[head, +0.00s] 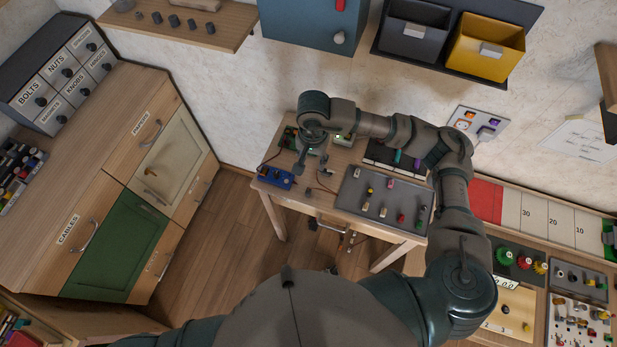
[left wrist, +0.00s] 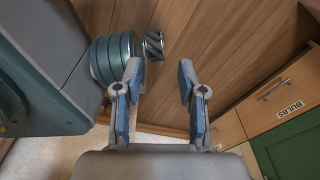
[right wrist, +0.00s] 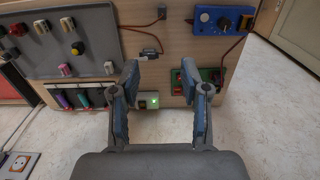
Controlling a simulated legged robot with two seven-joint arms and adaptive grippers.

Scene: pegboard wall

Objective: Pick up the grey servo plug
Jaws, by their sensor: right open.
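A small grey plug (right wrist: 162,13) lies on the wooden table near the end of a red wire, close to the blue box. A darker grey plug-like piece (right wrist: 148,54) with a wire lies nearer, in line with the gap between the right fingers. I cannot tell for sure which is the servo plug. My right gripper (head: 313,168) is over the table's left part. It is open and empty in the right wrist view (right wrist: 159,77), its tips apart from both pieces. My left gripper (left wrist: 160,72) is open and empty, away from the table, above the wood floor.
A blue box (head: 275,177) with a knob sits at the table's left corner. A green board (right wrist: 190,80) and a small lit box (right wrist: 149,101) stand near the right fingers. A grey tray (head: 353,203) with several small parts fills the table's right. Drawers (head: 150,170) stand left.

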